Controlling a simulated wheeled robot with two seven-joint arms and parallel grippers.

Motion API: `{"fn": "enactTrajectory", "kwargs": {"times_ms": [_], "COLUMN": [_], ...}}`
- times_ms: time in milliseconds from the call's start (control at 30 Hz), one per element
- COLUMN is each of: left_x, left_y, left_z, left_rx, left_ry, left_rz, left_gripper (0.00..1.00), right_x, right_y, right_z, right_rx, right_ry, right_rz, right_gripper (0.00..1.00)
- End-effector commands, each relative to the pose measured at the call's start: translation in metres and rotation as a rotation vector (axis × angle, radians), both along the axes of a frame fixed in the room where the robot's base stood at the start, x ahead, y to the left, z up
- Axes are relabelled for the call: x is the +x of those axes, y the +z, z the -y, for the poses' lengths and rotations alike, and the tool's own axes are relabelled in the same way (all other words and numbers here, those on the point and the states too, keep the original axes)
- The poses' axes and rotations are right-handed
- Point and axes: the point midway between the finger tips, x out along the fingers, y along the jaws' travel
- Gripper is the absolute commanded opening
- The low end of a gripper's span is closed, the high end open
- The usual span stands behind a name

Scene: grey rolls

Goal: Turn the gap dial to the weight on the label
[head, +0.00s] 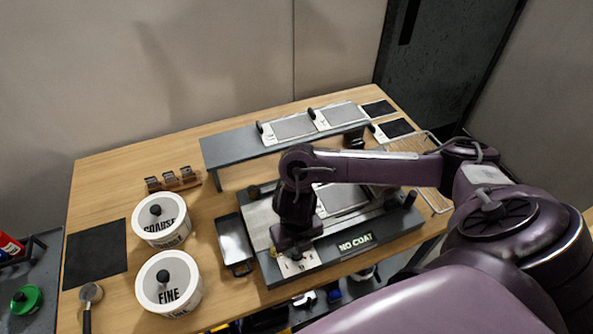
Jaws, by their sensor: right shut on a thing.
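My right gripper (291,251) points down at the front left corner of the grey coating machine (333,258). It is shut on the gap dial, which is mostly hidden under the fingers. A pale dial plate (296,265) with small dark marks shows just below the fingers; the marks are too small to read. A plate reading "NO COAT" (356,243) is on the machine's front. I cannot make out a label with a weight. My left gripper is not in view.
White lidded tubs marked "COARSE" (161,222) and "FINE" (169,285) stand at left. A grey tray (235,244) lies beside the machine. A raised grey shelf (235,148) with white-framed panels stands behind. A wire rack (435,198) is at right. A dark mat (95,254) lies at far left.

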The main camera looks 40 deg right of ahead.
Motion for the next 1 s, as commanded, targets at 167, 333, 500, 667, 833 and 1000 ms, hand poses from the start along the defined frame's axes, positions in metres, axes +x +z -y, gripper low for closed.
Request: {"fn": "enactTrajectory", "kwargs": {"times_ms": [167, 333, 500, 667, 833, 1000], "left_x": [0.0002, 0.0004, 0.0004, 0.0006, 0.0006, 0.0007], "left_y": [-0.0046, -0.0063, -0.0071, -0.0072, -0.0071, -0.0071], "left_z": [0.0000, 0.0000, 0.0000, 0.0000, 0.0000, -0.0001], "left_rx": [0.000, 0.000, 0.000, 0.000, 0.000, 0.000], "left_ry": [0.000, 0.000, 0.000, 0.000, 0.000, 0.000], "left_rz": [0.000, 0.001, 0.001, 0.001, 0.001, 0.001], "left_gripper": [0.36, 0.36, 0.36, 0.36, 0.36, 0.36], "right_x": [0.0012, 0.0012, 0.0011, 0.0010, 0.0010, 0.0010], "right_y": [0.0001, 0.0006, 0.0010, 0.0011, 0.0011, 0.0011], "right_z": [0.0000, -0.0001, -0.0001, -0.0001, 0.0000, 0.0001], "right_rx": [-0.001, 0.001, 0.001, 0.001, 0.001, 0.000], "right_ry": [0.106, 0.171, 0.204, 0.215, 0.215, 0.214], "right_rz": [0.003, 0.003, 0.003, 0.002, 0.002, 0.003], "right_gripper": [0.06, 0.06, 0.06, 0.06, 0.06, 0.34]}}
